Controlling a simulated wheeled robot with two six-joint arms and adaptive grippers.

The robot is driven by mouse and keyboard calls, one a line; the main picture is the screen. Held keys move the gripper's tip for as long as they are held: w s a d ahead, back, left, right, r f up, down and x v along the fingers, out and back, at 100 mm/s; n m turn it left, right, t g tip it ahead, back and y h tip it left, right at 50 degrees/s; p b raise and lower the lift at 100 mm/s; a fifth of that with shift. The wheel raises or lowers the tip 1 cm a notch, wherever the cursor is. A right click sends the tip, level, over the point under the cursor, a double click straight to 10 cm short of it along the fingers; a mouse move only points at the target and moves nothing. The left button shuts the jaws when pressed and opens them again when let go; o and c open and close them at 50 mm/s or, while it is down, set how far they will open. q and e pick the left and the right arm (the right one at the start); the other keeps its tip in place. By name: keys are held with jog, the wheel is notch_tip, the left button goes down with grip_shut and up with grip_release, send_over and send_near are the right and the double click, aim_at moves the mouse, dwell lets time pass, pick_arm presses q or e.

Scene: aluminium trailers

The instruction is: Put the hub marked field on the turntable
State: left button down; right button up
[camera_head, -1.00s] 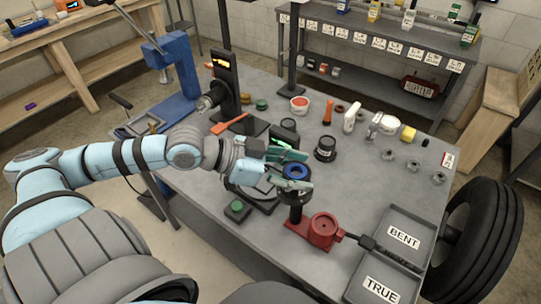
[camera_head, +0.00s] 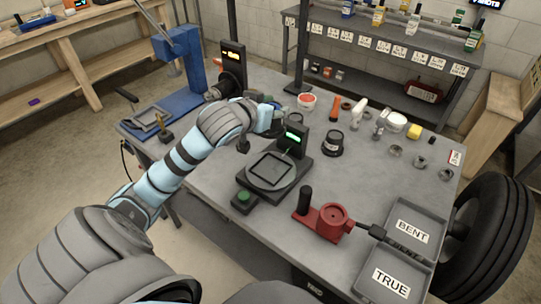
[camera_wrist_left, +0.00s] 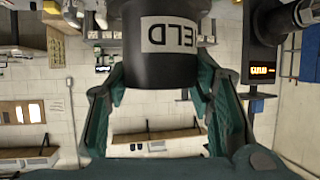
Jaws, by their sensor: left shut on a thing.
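My left gripper (camera_head: 271,121) is shut on a dark hub (camera_wrist_left: 155,68). In the left wrist view the hub sits between the teal fingers, and its white label shows the letters "ELD" upside down, the rest cut off. In the head view the arm and gripper mostly hide what is held. The turntable (camera_head: 272,171) is a round dark plate with a square frame on it, nearer than the gripper, and nothing stands on it. Its post carries a lit green display (camera_head: 293,138). My right gripper is not in view.
Another black hub (camera_head: 333,144) with a pale label stands right of the turntable. A red fixture (camera_head: 328,222) and trays marked BENT (camera_head: 413,226) and TRUE (camera_head: 392,281) lie in front right. A green button box (camera_head: 243,199) stands left. A blue press (camera_head: 180,65) rises behind.

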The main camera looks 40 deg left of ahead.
pick_arm(q)
notch_tip(320, 180, down, 16)
jog(key=b, duration=0.3)
jog(key=shift+w+b, duration=0.1)
jog(key=shift+b, duration=0.3)
jog(key=c, duration=0.8)
grip_release()
jog(key=shift+o, duration=0.2)
